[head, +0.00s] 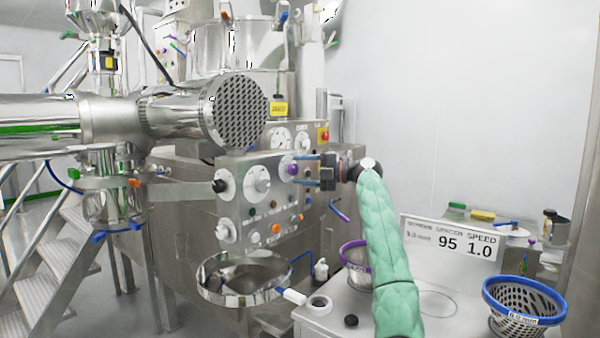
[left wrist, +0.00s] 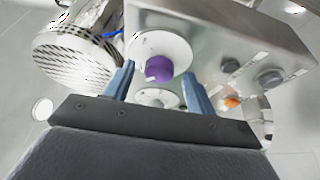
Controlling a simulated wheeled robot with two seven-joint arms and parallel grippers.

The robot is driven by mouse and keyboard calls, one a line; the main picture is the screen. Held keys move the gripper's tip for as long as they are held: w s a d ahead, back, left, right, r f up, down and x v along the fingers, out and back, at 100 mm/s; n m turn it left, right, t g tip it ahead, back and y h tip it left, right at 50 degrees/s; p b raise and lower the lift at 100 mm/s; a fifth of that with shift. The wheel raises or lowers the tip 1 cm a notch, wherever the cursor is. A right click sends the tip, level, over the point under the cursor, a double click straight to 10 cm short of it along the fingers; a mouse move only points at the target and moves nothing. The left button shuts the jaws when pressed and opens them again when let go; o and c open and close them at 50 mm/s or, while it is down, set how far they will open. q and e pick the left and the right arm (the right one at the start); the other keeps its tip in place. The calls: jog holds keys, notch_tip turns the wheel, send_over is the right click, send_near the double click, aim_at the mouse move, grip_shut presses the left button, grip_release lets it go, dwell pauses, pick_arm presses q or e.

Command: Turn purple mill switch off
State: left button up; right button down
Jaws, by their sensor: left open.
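The purple mill switch (head: 293,170) is a round knob on a white dial on the steel control panel (head: 240,215). In the left wrist view the purple knob (left wrist: 158,68) shows between the two blue fingers, with a small pale mark on its lower left. My left gripper (head: 301,171) is open and level with the knob, its fingers pointing at the panel on either side of it. I cannot tell whether either finger touches the knob. My right gripper is not in view.
A large white dial (head: 262,181) sits close left of the switch, with an orange button (head: 276,229) below. A perforated steel cylinder end (head: 238,112) juts out above. A table with a purple-rimmed sieve (head: 356,268), a sign (head: 452,244) and a blue-rimmed basket (head: 523,305) lies below right.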

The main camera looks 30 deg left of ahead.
pick_arm(q)
jog(key=b+v, duration=0.1)
jog(key=v, duration=0.6)
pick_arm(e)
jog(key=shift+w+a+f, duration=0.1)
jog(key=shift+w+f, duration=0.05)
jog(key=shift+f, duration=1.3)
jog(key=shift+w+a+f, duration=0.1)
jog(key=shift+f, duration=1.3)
